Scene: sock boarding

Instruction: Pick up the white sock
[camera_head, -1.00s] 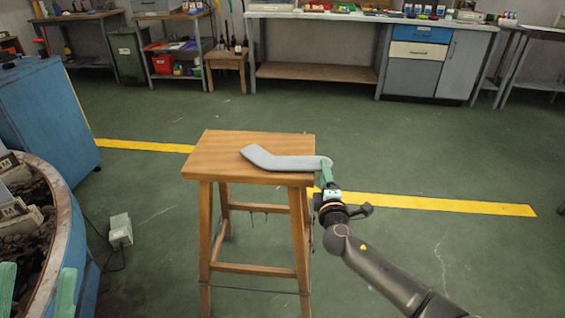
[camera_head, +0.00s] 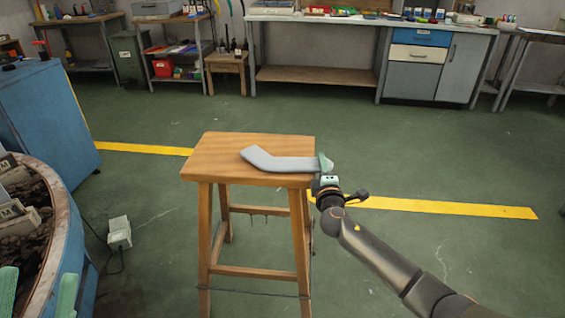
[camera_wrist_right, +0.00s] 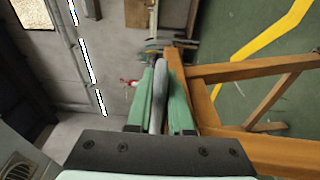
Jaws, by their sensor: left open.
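The white sock (camera_head: 285,163) looks pale grey and bent, and lies on the wooden stool (camera_head: 225,150). Its right end reaches the stool's right edge. My right gripper (camera_head: 325,161) is at that end, its green fingers on either side of the sock. In the right wrist view the sock (camera_wrist_right: 160,90) is seen edge-on and fills the narrow gap between the fingers (camera_wrist_right: 161,90), which look shut on it. My left gripper (camera_head: 38,272) shows only its two green fingertips at the bottom left, wide apart and empty, far from the sock.
A round blue-sided bin (camera_head: 70,240) with dark contents is at the left, beside a blue cabinet (camera_head: 45,120). A small grey box (camera_head: 119,232) with a cable is on the floor. Workbenches (camera_head: 370,16) line the back wall. The floor around the stool is mostly clear.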

